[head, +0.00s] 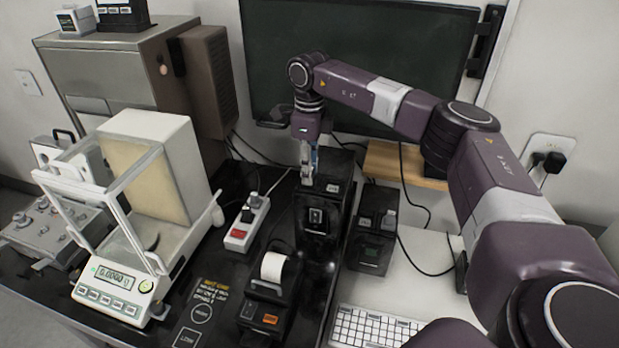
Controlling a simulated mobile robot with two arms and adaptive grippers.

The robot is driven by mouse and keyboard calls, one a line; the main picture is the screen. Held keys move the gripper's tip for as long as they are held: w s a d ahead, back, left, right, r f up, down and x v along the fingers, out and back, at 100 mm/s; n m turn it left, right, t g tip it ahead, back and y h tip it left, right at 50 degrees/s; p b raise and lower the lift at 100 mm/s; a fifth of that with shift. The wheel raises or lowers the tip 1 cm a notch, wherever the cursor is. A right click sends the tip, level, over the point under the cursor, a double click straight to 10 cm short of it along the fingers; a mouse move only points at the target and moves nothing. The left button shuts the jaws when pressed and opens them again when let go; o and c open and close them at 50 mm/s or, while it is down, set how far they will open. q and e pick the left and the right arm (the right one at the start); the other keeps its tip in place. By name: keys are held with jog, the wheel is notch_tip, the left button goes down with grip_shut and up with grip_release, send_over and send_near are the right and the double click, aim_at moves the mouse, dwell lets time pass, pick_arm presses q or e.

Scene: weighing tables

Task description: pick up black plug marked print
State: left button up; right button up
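A black plug (247,214) sits in a white power strip (236,236) with a red switch, left of the tall black box. Its marking is too small to read, so I cannot tell whether it says print. My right gripper (308,178) points down over the top of the tall black box (325,213), beside a small pale label (333,188) that I cannot read. Its fingers are narrow and seen edge-on; I cannot tell whether they are open or hold anything. My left gripper is not in view.
A balance with a glass shield (128,290) stands left. A small printer with a paper roll (273,268) is in front, and a lower black box (372,240) is right. A keyboard (372,328) lies at the front. Black plugs (552,160) fill a wall outlet. Cables run behind.

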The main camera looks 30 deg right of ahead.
grip_shut()
